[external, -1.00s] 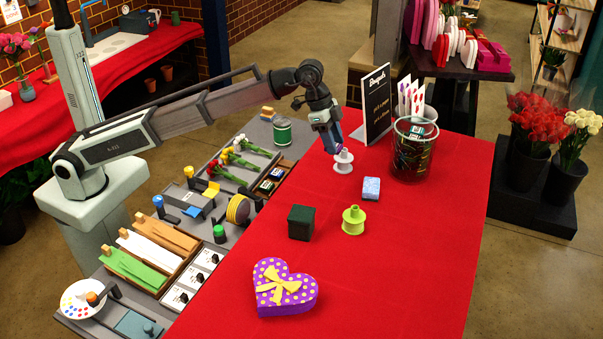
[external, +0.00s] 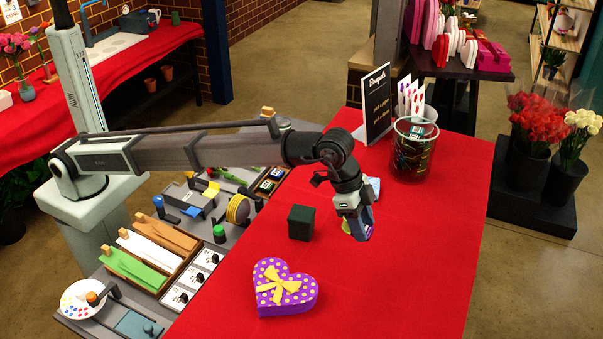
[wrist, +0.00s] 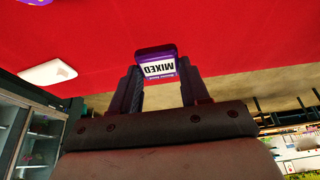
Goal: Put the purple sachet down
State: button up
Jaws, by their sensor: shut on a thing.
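My gripper (external: 358,226) is shut on the purple sachet. In the wrist view the sachet (wrist: 157,66) shows between the two fingers, with a white label reading MIXED upside down to the camera. In the external view my gripper is over the red tabletop (external: 410,260), right of a dark green block (external: 301,222). The fingers hide most of the sachet there. I cannot tell whether the sachet touches the cloth.
A glass jar (external: 414,155) and a black sign (external: 377,103) stand farther back. A purple heart box (external: 284,288) lies in front. The right side of the cloth is clear.

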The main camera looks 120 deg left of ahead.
aim_at(361, 272)
notch_tip(361, 272, down, 13)
jog(key=shift+f, duration=0.1)
dwell(0.7)
jog(key=shift+f, duration=0.2)
jog(key=o, duration=1)
jog(key=v, duration=1.2)
jog(key=shift+s+r, duration=0.1)
jog(key=shift+r, duration=0.1)
